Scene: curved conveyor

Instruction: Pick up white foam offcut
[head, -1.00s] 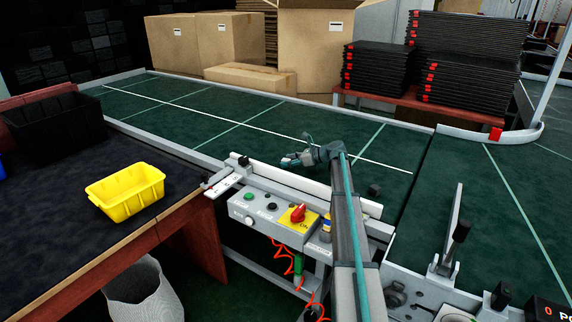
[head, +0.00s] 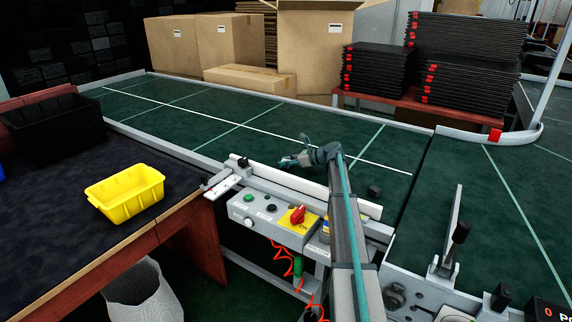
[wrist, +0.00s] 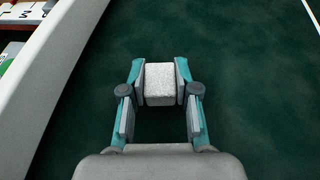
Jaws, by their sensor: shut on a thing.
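The white foam offcut (wrist: 160,84) is a small pale, speckled block. In the wrist view it sits between the two fingertips of my gripper (wrist: 160,82), which is shut on it. In the head view my gripper (head: 288,162) is over the green conveyor belt, just beyond the pale side rail. The foam is too small or hidden to make out there. I cannot tell whether it touches the belt.
The pale side rail (head: 300,186) runs close beside my gripper, with the control box (head: 268,215) in front of it. A yellow bin (head: 126,195) stands on the dark table at left. The belt (head: 215,115) behind is clear.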

